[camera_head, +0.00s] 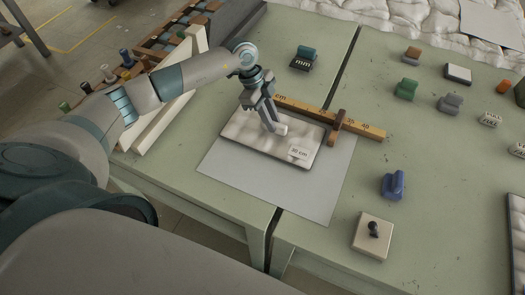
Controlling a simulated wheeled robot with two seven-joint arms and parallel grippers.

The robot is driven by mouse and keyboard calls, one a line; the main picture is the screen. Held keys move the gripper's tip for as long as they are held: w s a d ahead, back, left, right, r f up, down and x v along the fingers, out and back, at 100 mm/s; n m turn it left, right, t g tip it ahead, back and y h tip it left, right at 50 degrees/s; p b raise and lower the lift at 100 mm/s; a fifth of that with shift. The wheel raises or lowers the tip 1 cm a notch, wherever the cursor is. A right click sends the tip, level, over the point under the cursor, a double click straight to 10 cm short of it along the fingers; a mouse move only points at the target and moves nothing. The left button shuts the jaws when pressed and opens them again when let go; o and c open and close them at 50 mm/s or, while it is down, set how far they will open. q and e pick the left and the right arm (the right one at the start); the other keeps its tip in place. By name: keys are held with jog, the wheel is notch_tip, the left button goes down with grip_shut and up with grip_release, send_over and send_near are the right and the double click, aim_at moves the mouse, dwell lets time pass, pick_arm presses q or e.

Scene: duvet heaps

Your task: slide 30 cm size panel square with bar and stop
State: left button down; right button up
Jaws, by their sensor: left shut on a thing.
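The 30 cm size panel (250,138) is a pale quilted slab with a dark edge and a white "30 cm" label. It lies on a grey sheet (315,190). The wooden bar (360,129), printed with numbers, lies along the panel's far side. The brown stop (335,129) sits across the bar, close to the panel's far right corner. I cannot tell whether panel, bar and stop touch. My left gripper (274,127) points down over the panel's middle, shut on a small whitish grip on it; the fingers partly hide it. My right gripper is not in view.
A blue block (393,184) and a cream square with a black knob (372,236) stand to the right. A teal stamp (303,58) stands behind the bar. Several small blocks lie at the far right. A dark seam (345,62) splits the green table.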

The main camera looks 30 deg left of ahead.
aim_at(289, 124)
pick_arm(q)
jog(key=shift+w, duration=0.65)
jog(key=shift+w+b, duration=0.6)
jog(key=shift+w, duration=0.6)
jog(key=shift+w, duration=0.1)
jog(key=shift+w+a+r, duration=0.1)
jog(key=shift+w+a, duration=0.05)
jog(key=shift+w, duration=0.1)
jog(key=shift+d, duration=0.25)
jog(key=shift+w+d+p, duration=0.1)
jog(key=shift+d+p, duration=0.25)
jog(key=shift+d, duration=0.4)
jog(key=shift+d+r, duration=0.1)
jog(key=c, duration=1.5)
grip_release()
jog(key=shift+c, duration=0.2)
